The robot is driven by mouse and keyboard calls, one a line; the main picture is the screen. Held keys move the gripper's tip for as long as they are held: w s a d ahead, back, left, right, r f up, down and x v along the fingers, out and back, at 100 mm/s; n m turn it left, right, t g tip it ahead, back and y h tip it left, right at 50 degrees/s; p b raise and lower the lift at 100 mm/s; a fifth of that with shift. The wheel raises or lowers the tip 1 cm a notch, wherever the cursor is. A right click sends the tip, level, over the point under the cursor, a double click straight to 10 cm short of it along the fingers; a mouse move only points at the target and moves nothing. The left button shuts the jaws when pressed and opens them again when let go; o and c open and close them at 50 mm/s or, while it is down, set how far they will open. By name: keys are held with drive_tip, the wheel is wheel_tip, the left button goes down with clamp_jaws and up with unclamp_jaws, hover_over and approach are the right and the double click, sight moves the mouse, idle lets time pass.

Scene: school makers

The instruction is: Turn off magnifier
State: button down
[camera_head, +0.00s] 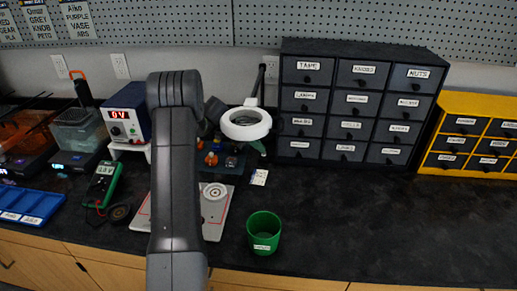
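The magnifier (246,124) is a white ring-shaped head on a dark stand arm, left of the dark drawer cabinet. It is held above the bench top. I cannot tell from this view whether its ring light is on, and no switch can be made out. My arm rises through the left middle of the view, to the left of the magnifier. My gripper cannot be made out; it is hidden or out of view.
A dark drawer cabinet (350,103) and a yellow one (437,158) stand on the right. A green cup (264,233) stands in front of the magnifier. A power supply (125,115), a green multimeter (104,183) and a blue tray (30,205) are left. The right front bench is clear.

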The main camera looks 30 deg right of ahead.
drive_tip(key=shift+s+a+f, duration=0.15)
drive_tip(key=shift+s+f, duration=0.05)
drive_tip(key=shift+f, duration=0.4)
drive_tip(key=shift+s+a+f+b, duration=0.15)
drive_tip(key=shift+s+f+b, duration=0.1)
drive_tip(key=shift+b, duration=0.5)
drive_tip(key=shift+s+a+r, duration=0.25)
drive_tip(key=shift+s+a, duration=0.05)
wheel_tip(320, 180, up, 5)
drive_tip(key=shift+d+r+b, duration=0.1)
drive_tip(key=shift+b, duration=0.2)
drive_tip(key=v, duration=1)
